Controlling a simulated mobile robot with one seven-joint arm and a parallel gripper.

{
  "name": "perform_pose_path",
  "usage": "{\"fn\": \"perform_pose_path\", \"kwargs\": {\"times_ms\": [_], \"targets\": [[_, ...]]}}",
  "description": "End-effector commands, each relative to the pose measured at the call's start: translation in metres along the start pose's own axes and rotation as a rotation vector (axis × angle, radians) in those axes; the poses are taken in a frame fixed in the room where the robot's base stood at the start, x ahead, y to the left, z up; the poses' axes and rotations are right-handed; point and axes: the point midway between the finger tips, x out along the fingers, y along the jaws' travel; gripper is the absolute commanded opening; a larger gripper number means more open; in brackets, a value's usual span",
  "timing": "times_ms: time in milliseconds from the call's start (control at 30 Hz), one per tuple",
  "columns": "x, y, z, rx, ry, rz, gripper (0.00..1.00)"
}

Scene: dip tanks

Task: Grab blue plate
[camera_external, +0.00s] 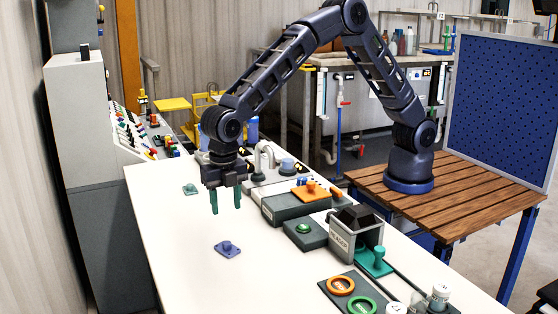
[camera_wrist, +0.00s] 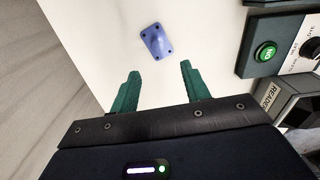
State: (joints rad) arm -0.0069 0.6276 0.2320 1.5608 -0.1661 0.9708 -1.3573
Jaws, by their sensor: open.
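The blue plate (camera_external: 228,249) is a small flat plate with a raised knob, lying on the white table (camera_external: 170,230). In the wrist view the blue plate (camera_wrist: 156,41) lies beyond the fingertips, roughly between their lines, with small dark spots near its corners. My gripper (camera_external: 226,211) points down above the table, its two green fingers apart with nothing between them. In the wrist view the gripper (camera_wrist: 159,68) also shows open and empty, apart from the plate.
A teal plate (camera_external: 190,189) lies on the table's far left. An orange plate (camera_external: 312,191) sits on a dark block. A box with a green button (camera_external: 305,231), a grey reader (camera_external: 355,236) and a panel with orange and green rings (camera_external: 352,293) line the right. The table around the blue plate is clear.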

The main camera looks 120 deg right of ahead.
Motion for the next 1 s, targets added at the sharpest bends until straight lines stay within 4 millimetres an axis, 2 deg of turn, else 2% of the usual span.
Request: {"fn": "perform_pose_path", "kwargs": {"times_ms": [167, 500, 767, 1000], "targets": [[0.011, 0.003, -0.001, -0.011, 0.001, -0.003, 0.47], [0.055, 0.003, -0.001, -0.01, 0.002, -0.003, 0.47], [0.071, 0.004, -0.001, -0.009, 0.001, -0.003, 0.47], [0.103, 0.005, -0.002, -0.01, 0.001, -0.004, 0.47]]}}
